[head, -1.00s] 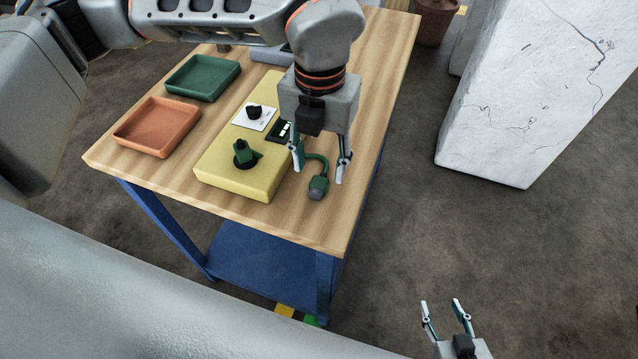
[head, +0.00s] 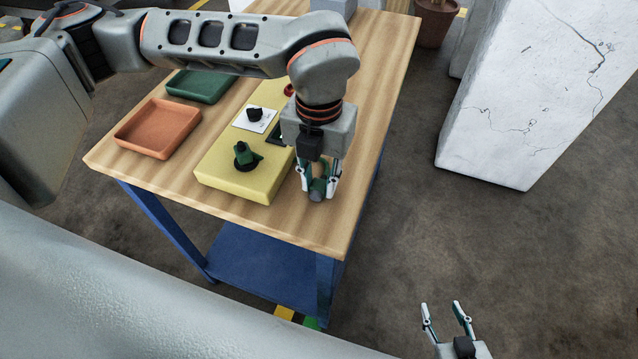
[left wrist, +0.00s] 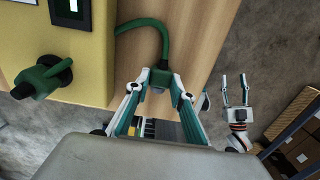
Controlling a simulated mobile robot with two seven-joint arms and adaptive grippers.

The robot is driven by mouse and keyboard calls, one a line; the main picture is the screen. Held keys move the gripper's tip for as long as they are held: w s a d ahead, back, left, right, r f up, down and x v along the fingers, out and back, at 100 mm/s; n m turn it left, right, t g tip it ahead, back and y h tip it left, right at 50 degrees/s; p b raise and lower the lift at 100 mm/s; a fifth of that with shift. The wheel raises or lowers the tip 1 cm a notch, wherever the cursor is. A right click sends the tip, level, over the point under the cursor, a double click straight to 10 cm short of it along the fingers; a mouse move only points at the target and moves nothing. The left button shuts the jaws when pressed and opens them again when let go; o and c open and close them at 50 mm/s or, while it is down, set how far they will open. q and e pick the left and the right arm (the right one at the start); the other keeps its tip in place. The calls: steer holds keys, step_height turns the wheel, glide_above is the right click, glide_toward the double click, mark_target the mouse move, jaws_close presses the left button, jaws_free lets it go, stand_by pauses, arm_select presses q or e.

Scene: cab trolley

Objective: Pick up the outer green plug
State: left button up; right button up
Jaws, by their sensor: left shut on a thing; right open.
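The green plug (head: 316,196) with a grey end sits on the wooden table just right of the yellow box, mostly hidden between my fingers. My left gripper (head: 320,189) points down over it and is shut on it. In the left wrist view the left gripper (left wrist: 160,82) closes at the end of a green cable (left wrist: 158,32) that curves over from the yellow box; the plug body is mostly hidden there. My right gripper (head: 446,308) is open and empty, out over the floor right of the table; it also shows in the left wrist view (left wrist: 236,84).
The yellow box (head: 225,178) carries a green rotary handle (head: 246,154) and a black knob (head: 255,114) on a white plate. An orange tray (head: 158,128) and a green tray (head: 198,86) lie to its left. A cracked white block (head: 535,95) stands right of the table.

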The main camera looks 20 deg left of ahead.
mark_target(319, 185)
arm_select(q)
step_height(319, 185, up, 20)
steer(key=shift+p, duration=0.4)
arm_select(e)
steer(key=shift+s+a+r, duration=0.1)
steer(key=shift+s+r, duration=0.05)
steer(key=shift+r, duration=0.05)
stand_by(0.4)
steer(key=shift+r, duration=0.3)
steer(key=shift+c, duration=0.7)
steer(key=c, duration=0.3)
arm_select(q)
steer(key=shift+s+r, duration=0.15)
steer(key=shift+r, duration=0.1)
arm_select(e)
steer(key=shift+s+f, duration=0.1)
